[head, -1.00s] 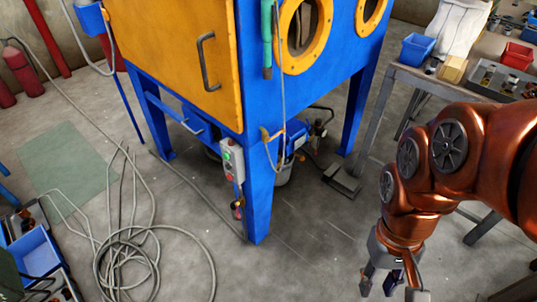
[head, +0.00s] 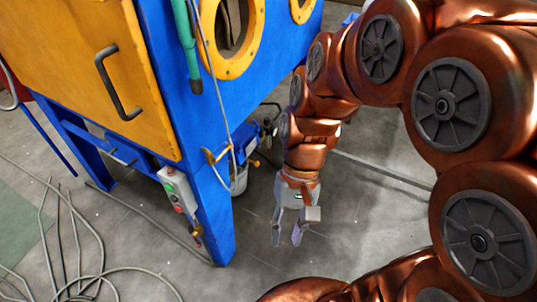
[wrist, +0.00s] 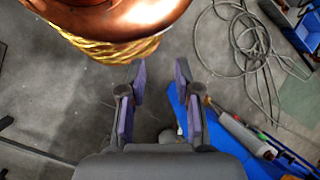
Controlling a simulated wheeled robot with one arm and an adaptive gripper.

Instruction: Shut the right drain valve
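The blue cabinet (head: 215,210) with a yellow door stands at left in the head view. A small brass-coloured fitting (head: 216,155) with a hose sits high on its near leg. Another small fitting (head: 196,232) hangs low on that leg, below the control box. I cannot tell which, if either, is the right drain valve, or its handle position. My gripper (head: 287,236) points down over the floor, right of the leg and apart from it. Its fingers are spread and empty; they also show apart in the wrist view (wrist: 160,76).
A grey control box (head: 176,189) is on the leg and shows in the wrist view (wrist: 247,136). A pale bucket (head: 239,178) stands under the cabinet. Hoses (head: 75,250) lie coiled on the floor at left. The floor right of my gripper looks clear.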

